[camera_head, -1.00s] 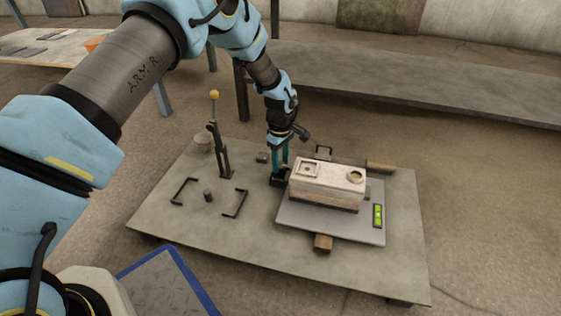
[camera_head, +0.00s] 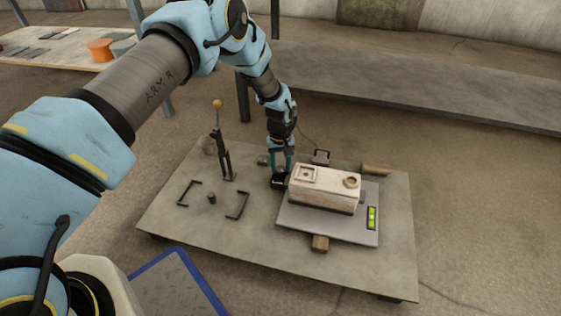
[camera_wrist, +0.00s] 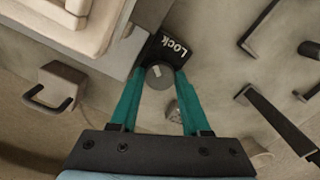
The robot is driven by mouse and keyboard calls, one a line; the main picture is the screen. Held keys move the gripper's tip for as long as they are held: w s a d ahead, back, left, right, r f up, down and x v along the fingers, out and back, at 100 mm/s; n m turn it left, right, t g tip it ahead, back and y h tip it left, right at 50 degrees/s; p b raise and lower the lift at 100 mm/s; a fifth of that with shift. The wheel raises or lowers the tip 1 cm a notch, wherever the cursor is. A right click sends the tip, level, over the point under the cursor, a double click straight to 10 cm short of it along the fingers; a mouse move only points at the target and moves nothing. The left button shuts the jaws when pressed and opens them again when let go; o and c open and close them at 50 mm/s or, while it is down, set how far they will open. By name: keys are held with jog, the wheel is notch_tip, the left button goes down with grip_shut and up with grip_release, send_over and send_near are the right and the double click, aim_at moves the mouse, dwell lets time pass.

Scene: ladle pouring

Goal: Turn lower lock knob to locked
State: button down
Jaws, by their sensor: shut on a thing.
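The lower lock knob (camera_wrist: 158,77) is a small round grey knob with a light mark on its face, in the wrist view. A black plate lettered "Lock" (camera_wrist: 173,48) lies right beside it. My gripper (camera_wrist: 160,72) has its two teal fingers on either side of the knob, shut on it. In the head view my gripper (camera_head: 281,178) points down at the left end of the pale mould block (camera_head: 325,190), and the black lock part (camera_head: 280,182) shows at its tips. The knob itself is hidden there.
The block rests on a grey plate (camera_head: 300,226) with a green level (camera_head: 372,217) on its right. An upright lever with a yellow ball (camera_head: 217,104) and dark brackets (camera_head: 237,205) stand to the left. A dark handle (camera_head: 322,156) is behind the block.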

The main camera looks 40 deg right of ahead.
aim_at(280, 168)
jog(key=m+p, duration=0.1)
jog(key=m, duration=0.3)
jog(key=shift+r+m+p, duration=0.1)
jog(key=shift+m+p, duration=0.2)
jog(key=shift+p, duration=0.05)
jog(key=m+p, duration=0.1)
jog(key=m, duration=0.3)
jog(key=shift+m, duration=0.4)
jog(key=shift+c, duration=1.8)
grip_release()
notch_tip(280, 168, up, 11)
jog(key=p, duration=0.3)
jog(key=shift+f+p, duration=0.2)
jog(key=shift+p, duration=0.15)
